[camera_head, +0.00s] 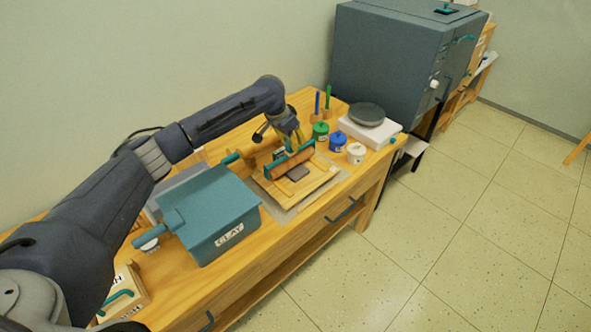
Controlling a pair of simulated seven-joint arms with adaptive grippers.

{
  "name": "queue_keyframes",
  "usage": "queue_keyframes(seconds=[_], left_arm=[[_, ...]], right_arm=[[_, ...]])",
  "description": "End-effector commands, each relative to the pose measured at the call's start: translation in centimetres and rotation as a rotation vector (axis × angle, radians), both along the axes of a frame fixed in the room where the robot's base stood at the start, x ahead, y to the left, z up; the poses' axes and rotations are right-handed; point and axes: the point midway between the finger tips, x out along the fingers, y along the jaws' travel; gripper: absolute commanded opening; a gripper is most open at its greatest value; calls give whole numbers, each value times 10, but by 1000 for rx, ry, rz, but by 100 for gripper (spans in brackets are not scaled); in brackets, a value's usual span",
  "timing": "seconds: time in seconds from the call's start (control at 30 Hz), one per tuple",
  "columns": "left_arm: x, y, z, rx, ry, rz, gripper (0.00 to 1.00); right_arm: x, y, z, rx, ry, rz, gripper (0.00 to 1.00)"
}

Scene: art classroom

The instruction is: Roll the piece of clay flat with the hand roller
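The hand roller (291,164) has a brown cylinder and teal end pieces. It lies across the wooden board (314,184), slanting up to the right. The piece of clay (298,173) is a small dark grey slab on the board, right at the roller's near side; the roller may cover part of it. My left gripper (289,141) reaches down from above to the roller's teal handle and hides part of it. The fingers are too small here to tell whether they are closed on the handle. My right gripper is not in view.
A teal box labelled CLAY (212,213) stands left of the board. Green, blue and white jars (338,142) and a scale (368,127) stand to the right. A large kiln (390,55) is beyond the table's right end. A labelled wooden box (124,293) stands at the near left.

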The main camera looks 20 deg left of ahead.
Motion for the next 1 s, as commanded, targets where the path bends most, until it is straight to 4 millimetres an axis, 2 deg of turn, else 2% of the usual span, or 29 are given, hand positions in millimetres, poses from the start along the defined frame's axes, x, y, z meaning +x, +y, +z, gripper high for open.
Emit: queue_keyframes(seconds=[1.0], left_arm=[[-18, -30, -4, -1, 1, -2, 0]], right_arm=[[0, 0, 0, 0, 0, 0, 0]])
